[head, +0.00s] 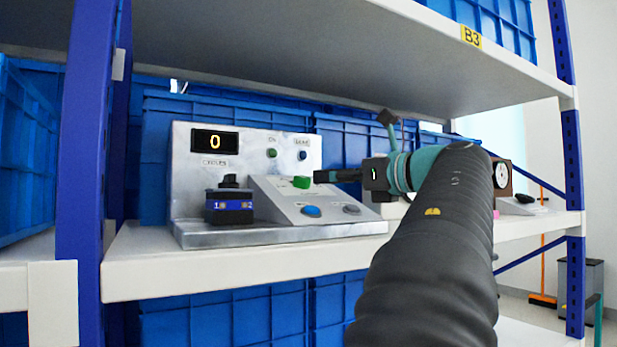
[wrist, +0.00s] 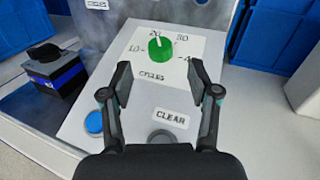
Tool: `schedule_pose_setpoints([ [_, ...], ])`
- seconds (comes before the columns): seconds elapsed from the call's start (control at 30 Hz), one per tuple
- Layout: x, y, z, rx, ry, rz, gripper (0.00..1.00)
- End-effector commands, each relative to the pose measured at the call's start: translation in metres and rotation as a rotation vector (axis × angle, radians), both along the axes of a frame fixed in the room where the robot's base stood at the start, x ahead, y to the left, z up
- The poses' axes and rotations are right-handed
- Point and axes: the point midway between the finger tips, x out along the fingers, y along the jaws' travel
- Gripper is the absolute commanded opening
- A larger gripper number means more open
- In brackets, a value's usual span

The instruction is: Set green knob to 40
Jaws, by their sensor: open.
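The green knob (head: 302,182) stands on the sloped panel of a metal control box on the shelf. In the wrist view the green knob (wrist: 160,48) sits on a white dial plate with marks 10, 20, 30 and a partly hidden 4-something at the right. Its white pointer line is by the 20 mark. My gripper (head: 322,177) is at the right of the knob in the head view. In the wrist view my gripper (wrist: 160,78) is open, its fingers apart and short of the knob, with nothing between the tips but panel.
A display (head: 214,141) reads 0. A black-and-blue device (head: 229,205) stands left of the panel. A blue button (wrist: 94,122) and a grey button (wrist: 161,137) by the CLEAR label lie below the knob. The upper shelf (head: 330,45) overhangs the box.

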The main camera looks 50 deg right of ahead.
Motion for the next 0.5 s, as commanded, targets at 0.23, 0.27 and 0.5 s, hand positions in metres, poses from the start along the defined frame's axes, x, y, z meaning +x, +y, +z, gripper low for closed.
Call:
schedule_pose_setpoints([
  [0.23, 0.041, 0.002, 0.0, 0.001, 0.0, 0.003, 0.61],
  [0.27, 0.044, 0.002, 0.0, 0.001, 0.0, 0.002, 0.61],
  [0.5, 0.063, 0.002, 0.0, 0.001, -0.001, 0.0, 0.61],
])
